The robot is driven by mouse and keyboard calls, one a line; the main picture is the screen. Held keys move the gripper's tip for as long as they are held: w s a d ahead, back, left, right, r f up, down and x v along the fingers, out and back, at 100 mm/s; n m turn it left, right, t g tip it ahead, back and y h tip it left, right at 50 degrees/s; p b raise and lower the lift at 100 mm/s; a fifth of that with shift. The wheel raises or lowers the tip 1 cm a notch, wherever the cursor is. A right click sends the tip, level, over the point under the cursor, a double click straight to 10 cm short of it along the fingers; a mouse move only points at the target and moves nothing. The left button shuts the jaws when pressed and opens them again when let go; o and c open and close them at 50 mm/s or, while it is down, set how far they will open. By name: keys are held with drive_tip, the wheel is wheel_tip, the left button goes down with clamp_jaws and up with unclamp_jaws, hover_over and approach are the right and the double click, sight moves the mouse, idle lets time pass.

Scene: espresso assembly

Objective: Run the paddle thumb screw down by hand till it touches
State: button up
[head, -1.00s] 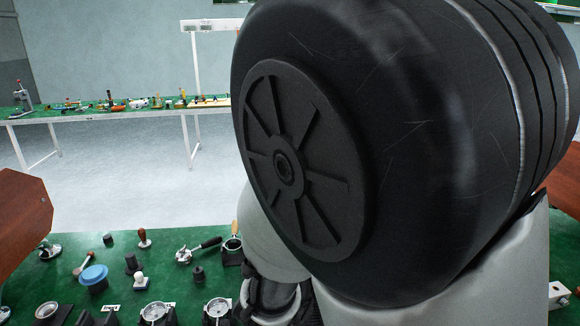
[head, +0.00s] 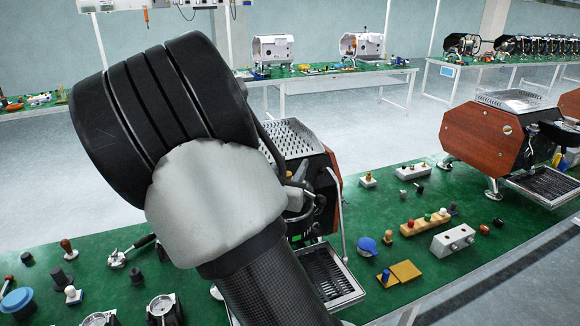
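An espresso machine with a perforated steel top (head: 291,137) stands on the green bench, mostly hidden behind my arm. A strip of its wooden side panel, dark parts at its front and its slotted drip tray (head: 328,274) show to the right of my arm. The paddle thumb screw cannot be made out. My arm's large black joint and grey link fill the left middle of the view. My gripper is not in view, so its hold and its place relative to the screw cannot be told.
Right of the machine, the green bench (head: 385,210) holds a wooden block with coloured knobs (head: 428,222), a grey block (head: 453,239), yellow-brown pads (head: 405,271) and a blue round part (head: 367,245). Another espresso machine (head: 480,141) stands farther right. Tampers and a blue disc (head: 17,301) lie left.

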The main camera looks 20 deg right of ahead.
clamp_jaws()
idle(0.3)
drive_tip(key=shift+s+d+r+m+g+h+p, duration=0.1)
drive_tip(key=shift+m+g+h+p, duration=0.4)
drive_tip(key=shift+g+h+p, duration=0.05)
drive_tip(key=shift+s+d+r+m+g+h+p, duration=0.1)
drive_tip(key=shift+m+g+h+p, duration=0.4)
drive_tip(key=shift+g+h, duration=0.05)
drive_tip(key=m+g, duration=0.1)
drive_tip(key=g+h+p, duration=0.1)
drive_tip(key=m+g+h+p, duration=0.1)
drive_tip(key=shift+s+d+m, duration=0.2)
drive_tip(key=shift+s+m, duration=0.05)
drive_tip(key=shift+m, duration=0.05)
drive_tip(key=m+g, duration=0.1)
drive_tip(key=m+g+h, duration=0.1)
drive_tip(key=g, duration=0.1)
drive_tip(key=shift+s+d+f+g+h+p, duration=0.15)
drive_tip(key=shift+s+f+g+h+p, duration=0.05)
drive_tip(key=shift+s+g+h+p, duration=0.15)
drive_tip(key=shift+s+m+g+h, duration=0.2)
drive_tip(key=shift+m+g, duration=0.4)
drive_tip(key=shift+g, duration=0.25)
drive_tip(key=shift+s+m+g+h, duration=0.1)
drive_tip(key=shift+s+m+g, duration=0.1)
drive_tip(key=shift+m+g, duration=0.5)
drive_tip(key=shift+g, duration=0.4)
